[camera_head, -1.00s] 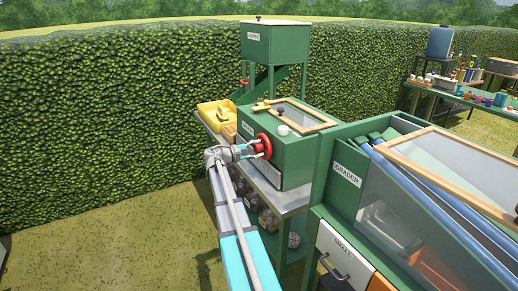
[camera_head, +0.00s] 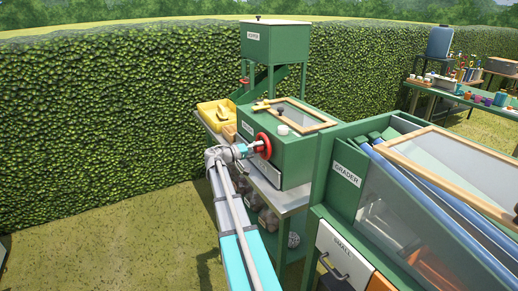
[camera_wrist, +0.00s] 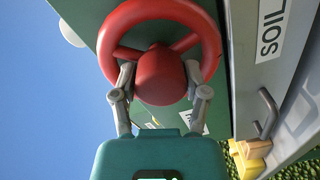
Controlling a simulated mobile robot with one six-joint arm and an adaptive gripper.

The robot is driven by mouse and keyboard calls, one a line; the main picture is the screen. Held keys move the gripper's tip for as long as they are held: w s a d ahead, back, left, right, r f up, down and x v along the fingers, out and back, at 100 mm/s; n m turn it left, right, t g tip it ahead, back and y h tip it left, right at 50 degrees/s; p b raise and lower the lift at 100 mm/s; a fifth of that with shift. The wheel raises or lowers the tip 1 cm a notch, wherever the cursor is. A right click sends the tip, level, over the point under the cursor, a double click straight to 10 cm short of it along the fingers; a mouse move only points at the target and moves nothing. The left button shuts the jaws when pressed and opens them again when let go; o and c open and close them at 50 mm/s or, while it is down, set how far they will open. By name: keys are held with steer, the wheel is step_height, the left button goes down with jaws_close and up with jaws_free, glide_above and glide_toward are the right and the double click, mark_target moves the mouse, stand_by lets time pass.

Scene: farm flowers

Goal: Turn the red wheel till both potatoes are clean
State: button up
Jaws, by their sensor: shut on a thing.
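The red wheel (camera_head: 262,146) is on the left side of the green washer box (camera_head: 290,160), below the hopper (camera_head: 275,45). In the wrist view the red wheel (camera_wrist: 205,22) shows its rim, spokes and a thick red hub (camera_wrist: 160,76). My gripper (camera_head: 252,149) is at the wheel from the left; in the wrist view my gripper (camera_wrist: 160,80) has its two fingers on either side of the hub, shut on it. The potatoes cannot be made out; the inside of the box under the wood-framed lid (camera_head: 303,112) does not show clearly.
The grader (camera_head: 345,200) stands close at the right, with a drawer marked SMALL (camera_head: 340,250). A yellow tray (camera_head: 213,113) sits behind the washer. A drawer marked SOIL (camera_wrist: 271,25) shows in the wrist view. Grass at the left is clear.

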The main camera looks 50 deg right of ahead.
steer(key=m, duration=0.4)
steer(key=shift+s+d+f+m, duration=0.1)
steer(key=shift+s+m, duration=0.3)
steer(key=m, duration=0.4)
steer(key=shift+m, duration=0.3)
steer(key=o, duration=1.1)
steer(key=shift+d, duration=0.1)
steer(key=shift+o, duration=0.2)
steer(key=shift+w, duration=0.25)
steer(key=shift+v, duration=0.95)
steer(key=v, duration=1)
